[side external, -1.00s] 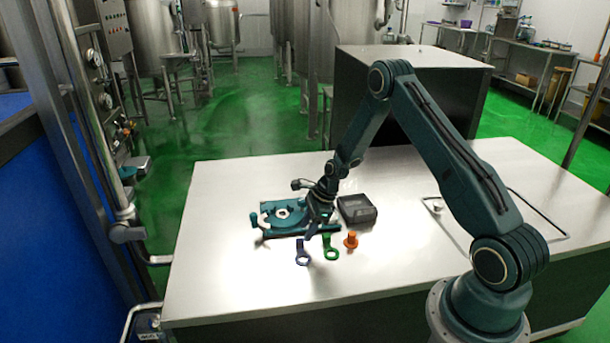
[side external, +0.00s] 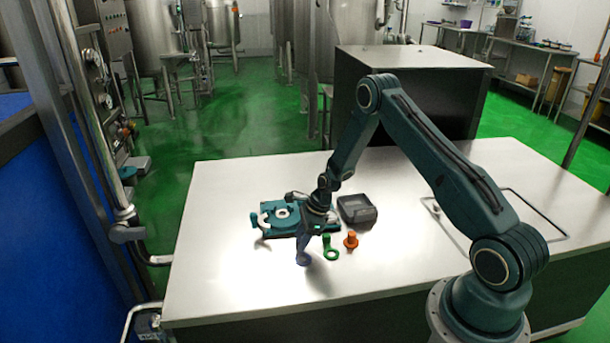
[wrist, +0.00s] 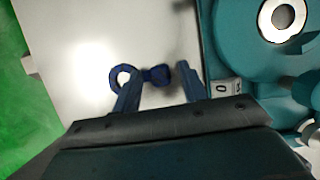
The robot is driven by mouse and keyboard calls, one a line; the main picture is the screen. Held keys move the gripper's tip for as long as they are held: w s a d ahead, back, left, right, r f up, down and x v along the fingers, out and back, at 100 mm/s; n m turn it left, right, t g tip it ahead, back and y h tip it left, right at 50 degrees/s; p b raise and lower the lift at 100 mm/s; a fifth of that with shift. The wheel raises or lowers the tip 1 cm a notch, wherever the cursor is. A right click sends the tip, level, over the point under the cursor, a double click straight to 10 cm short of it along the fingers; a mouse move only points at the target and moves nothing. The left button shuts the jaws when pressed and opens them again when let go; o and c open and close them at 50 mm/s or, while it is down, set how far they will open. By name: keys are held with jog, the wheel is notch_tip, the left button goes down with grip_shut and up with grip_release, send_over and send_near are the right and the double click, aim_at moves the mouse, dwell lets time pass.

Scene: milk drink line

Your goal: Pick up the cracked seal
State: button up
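A pale ring (side external: 282,212) lies in the round seat of the teal fixture (side external: 264,226) on the table; it also shows in the wrist view (wrist: 268,20), at upper right. I see no crack on it, and no part is plainly marked as the cracked seal. My gripper (wrist: 160,86) is open and points down beside the fixture. A blue piece with a ring end and a short handle (wrist: 158,74) lies on the table, seen between and beyond my fingers without clear contact. In the side view the blue piece (side external: 303,260) is partly hidden by my gripper.
A green ring-ended piece (side external: 330,252) and an orange plug (side external: 351,240) lie right of my gripper. A dark box (side external: 358,210) stands behind them. A number tag (wrist: 224,88) sits on the fixture's edge. The table's front and left are clear.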

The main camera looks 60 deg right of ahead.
grip_shut()
jog(key=shift+r, duration=0.1)
notch_tip(320, 180, up, 20)
dwell(0.9)
jog(key=shift+a, duration=0.1)
dwell(0.5)
